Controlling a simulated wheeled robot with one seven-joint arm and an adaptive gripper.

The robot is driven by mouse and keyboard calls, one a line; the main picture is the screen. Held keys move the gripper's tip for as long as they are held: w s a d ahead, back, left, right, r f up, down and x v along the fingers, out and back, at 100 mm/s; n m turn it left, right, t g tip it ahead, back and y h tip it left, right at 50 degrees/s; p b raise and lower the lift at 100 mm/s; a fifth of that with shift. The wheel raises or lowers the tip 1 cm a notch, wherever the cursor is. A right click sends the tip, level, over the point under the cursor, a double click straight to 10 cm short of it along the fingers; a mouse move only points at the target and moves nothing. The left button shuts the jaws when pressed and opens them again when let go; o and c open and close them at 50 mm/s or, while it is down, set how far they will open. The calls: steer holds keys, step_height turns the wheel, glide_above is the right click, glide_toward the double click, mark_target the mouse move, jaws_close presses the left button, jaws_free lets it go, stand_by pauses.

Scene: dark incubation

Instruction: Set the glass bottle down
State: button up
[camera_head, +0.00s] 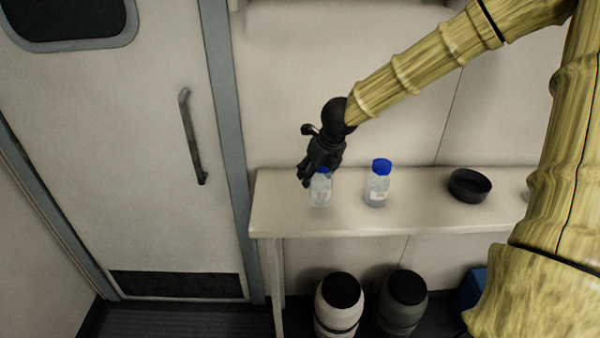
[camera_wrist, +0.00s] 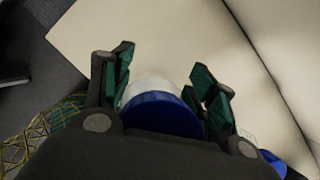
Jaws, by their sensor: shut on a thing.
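A clear glass bottle with a blue cap (camera_head: 320,190) is upright at the left end of the pale shelf. My gripper (camera_head: 320,172) is above it and shut around its top. In the wrist view the blue cap (camera_wrist: 160,112) sits between the two green-padded fingers of my gripper (camera_wrist: 165,95). The bottle's base appears at the shelf surface, but I cannot tell whether it touches. A second glass bottle with a blue cap (camera_head: 377,184) stands on the shelf to the right, apart from my gripper.
The shelf (camera_head: 420,215) has a black bowl (camera_head: 470,185) farther right. A white drum (camera_head: 338,305) and a dark green drum (camera_head: 402,302) stand below. A door (camera_head: 130,150) with a grey handle is at the left. Free shelf shows between the bottles and bowl.

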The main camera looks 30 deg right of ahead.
steer(key=shift+w+a+f+p, duration=0.15)
steer(key=shift+w+f+p, duration=0.25)
steer(key=shift+w+f, duration=0.5)
steer(key=shift+w+a+f+p, duration=0.2)
steer(key=shift+w+f+p, duration=0.25)
steer(key=shift+w, duration=0.75)
steer(key=shift+w+a+f+p, duration=0.15)
steer(key=shift+w+f+p, duration=0.2)
steer(key=shift+w+f, duration=0.55)
steer(key=shift+w+r, duration=0.15)
steer(key=o, duration=1.4)
steer(key=shift+r, duration=0.1)
steer(key=shift+b+v, duration=0.9)
steer(key=shift+v, duration=5.05)
